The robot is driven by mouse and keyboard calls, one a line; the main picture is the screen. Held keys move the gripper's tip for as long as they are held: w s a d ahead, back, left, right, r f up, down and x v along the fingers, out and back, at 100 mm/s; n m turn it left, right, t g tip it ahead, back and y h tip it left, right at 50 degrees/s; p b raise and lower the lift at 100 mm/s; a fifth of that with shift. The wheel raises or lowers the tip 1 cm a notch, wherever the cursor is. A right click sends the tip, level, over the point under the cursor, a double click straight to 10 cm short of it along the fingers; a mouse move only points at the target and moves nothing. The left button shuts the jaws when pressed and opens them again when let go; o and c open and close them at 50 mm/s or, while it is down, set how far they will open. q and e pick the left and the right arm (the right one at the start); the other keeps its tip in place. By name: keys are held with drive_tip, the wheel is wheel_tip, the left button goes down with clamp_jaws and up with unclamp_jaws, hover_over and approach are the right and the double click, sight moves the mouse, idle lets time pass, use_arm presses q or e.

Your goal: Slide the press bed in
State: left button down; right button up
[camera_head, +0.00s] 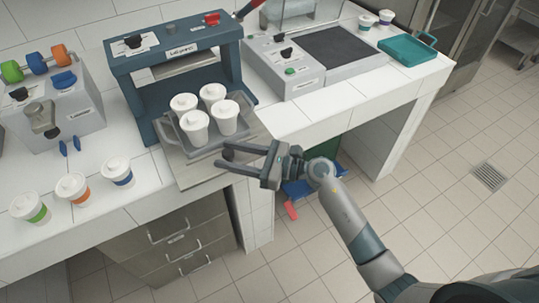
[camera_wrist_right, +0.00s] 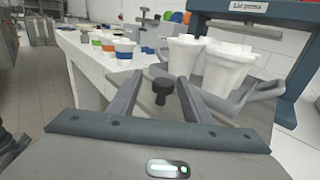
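The blue lid press (camera_head: 180,60) stands on the white counter. Its grey press bed (camera_head: 172,138) sticks out at the front and carries several white lidded cups (camera_head: 223,117). The bed's near edge has a black knob (camera_wrist_right: 162,88). My right gripper (camera_head: 221,155) is at the front of the bed, its fingers open and pointing toward the bed. In the right wrist view the knob stands between the two fingers, with gaps visible on both sides. My left gripper is in neither view.
Three cups with green, orange and blue bands (camera_head: 73,187) stand on the counter at left. A grey machine with coloured knobs (camera_head: 50,108) is behind them. To the right are another grey machine (camera_head: 285,65) and a teal tray (camera_head: 407,50). Drawers (camera_head: 180,245) sit below the press.

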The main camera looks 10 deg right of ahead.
drive_tip(key=b+v, duration=0.3)
drive_tip(key=v, duration=0.7)
drive_tip(key=shift+d, duration=0.35)
drive_tip(key=shift+w, duration=0.15)
